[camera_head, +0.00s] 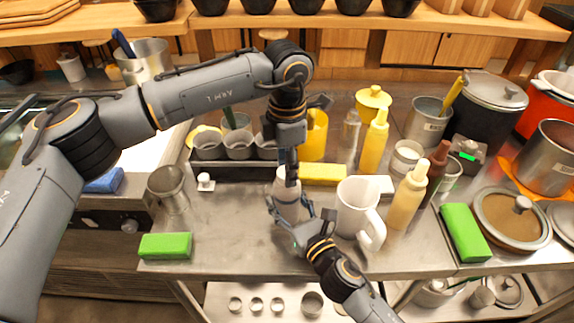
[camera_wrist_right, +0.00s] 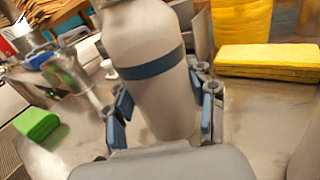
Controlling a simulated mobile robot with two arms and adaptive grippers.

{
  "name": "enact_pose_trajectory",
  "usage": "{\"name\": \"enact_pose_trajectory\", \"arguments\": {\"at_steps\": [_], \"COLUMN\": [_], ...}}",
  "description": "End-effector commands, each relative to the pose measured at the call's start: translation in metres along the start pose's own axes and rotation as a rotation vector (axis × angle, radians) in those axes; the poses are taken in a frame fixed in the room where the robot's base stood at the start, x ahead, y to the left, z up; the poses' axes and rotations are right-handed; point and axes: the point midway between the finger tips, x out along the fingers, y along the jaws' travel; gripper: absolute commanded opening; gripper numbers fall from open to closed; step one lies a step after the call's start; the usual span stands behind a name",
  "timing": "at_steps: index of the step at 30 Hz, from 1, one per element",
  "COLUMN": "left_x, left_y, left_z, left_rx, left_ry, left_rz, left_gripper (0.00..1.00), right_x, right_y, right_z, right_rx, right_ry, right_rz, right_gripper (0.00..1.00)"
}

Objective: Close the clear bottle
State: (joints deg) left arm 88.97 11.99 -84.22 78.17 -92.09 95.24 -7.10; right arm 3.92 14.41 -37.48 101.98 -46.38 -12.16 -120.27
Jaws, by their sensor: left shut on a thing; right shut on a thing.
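The clear bottle (camera_head: 287,208) looks greyish and stands upright on the steel counter in front of the sauce tray. In the right wrist view the bottle (camera_wrist_right: 150,75) fills the middle, with a dark blue band around it. My right gripper (camera_head: 288,222) is shut on its body from the front, one finger on each side (camera_wrist_right: 162,118). My left gripper (camera_head: 290,172) points down from above and is shut at the bottle's top, on what looks like its cap. The left fingers hide most of the cap, so I cannot tell how it is seated.
A white mug (camera_head: 357,208) stands close right of the bottle. A yellow sponge (camera_head: 323,174) lies behind it, and a black tray (camera_head: 236,172) of metal cups behind left. A small white item (camera_head: 205,182) and a green sponge (camera_head: 165,246) are left. Sauce bottles crowd the right.

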Motion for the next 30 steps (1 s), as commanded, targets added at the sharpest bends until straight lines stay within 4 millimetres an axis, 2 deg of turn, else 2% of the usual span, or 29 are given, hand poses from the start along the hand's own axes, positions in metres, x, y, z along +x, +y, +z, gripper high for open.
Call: {"name": "enact_pose_trajectory", "arguments": {"at_steps": [4, 5, 6, 9, 20, 23, 30], "left_x": [0.0, 0.0, 0.0, 0.0, -0.005, -0.017, -0.068], "left_y": [0.001, 0.001, 0.001, 0.001, 0.001, 0.001, 0.001], "left_z": [0.0, 0.0, 0.0, 0.0, 0.0, 0.0, 0.0], "left_rx": [0.006, 0.006, 0.005, 0.004, 0.003, 0.003, 0.003], "left_ry": [0.0, 0.0, 0.0, 0.0, 0.0, -0.001, -0.003], "left_rz": [0.001, 0.001, 0.001, 0.001, 0.002, 0.003, 0.005], "left_gripper": [0.01, 0.41, 0.49, 0.65, 0.65, 0.65, 0.65], "right_x": [0.0, 0.0, 0.0, 0.0, 0.0, 0.0, 0.0], "right_y": [0.0, 0.0, 0.0, 0.0, 0.0, 0.0, 0.0], "right_z": [0.0, 0.0, 0.0, 0.0, 0.0, 0.0, 0.0], "right_rx": [0.0, -0.001, -0.001, 0.0, 0.0, 0.0, 0.0], "right_ry": [0.0, 0.0, 0.0, 0.0, 0.0, 0.0, 0.0], "right_rz": [0.0, 0.0, 0.0, 0.0, 0.0, 0.0, 0.0], "right_gripper": [0.0, 0.0, 0.0, 0.0, 0.0, 0.0, 0.0]}}
